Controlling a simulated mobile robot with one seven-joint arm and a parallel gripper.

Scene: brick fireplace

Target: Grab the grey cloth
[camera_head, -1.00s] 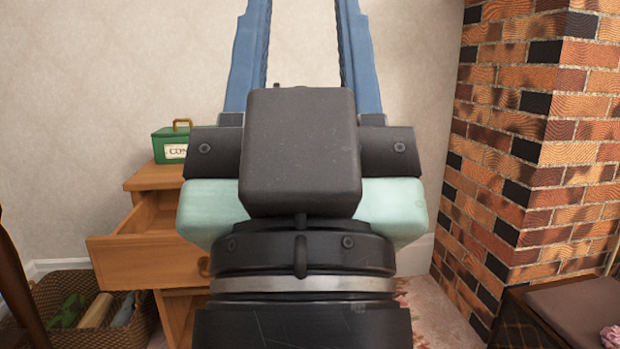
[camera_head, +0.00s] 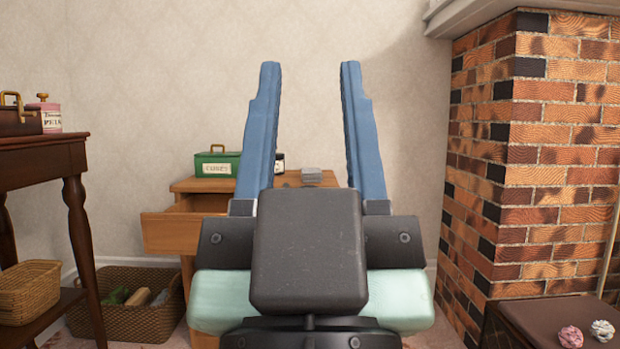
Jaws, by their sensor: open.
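A small grey folded stack (camera_head: 312,175), which looks like the grey cloth, lies on top of the wooden cabinet (camera_head: 205,186). It shows between my gripper's two blue fingers. My gripper (camera_head: 310,68) is open and empty, its fingers pointing up in the picture against the wall. The gripper body hides much of the cabinet's front and part of its top. I cannot tell how far the fingers are from the cloth.
A wicker basket (camera_head: 130,322) and dark side table (camera_head: 40,160) are at left. The brick fireplace (camera_head: 540,150) stands at right.

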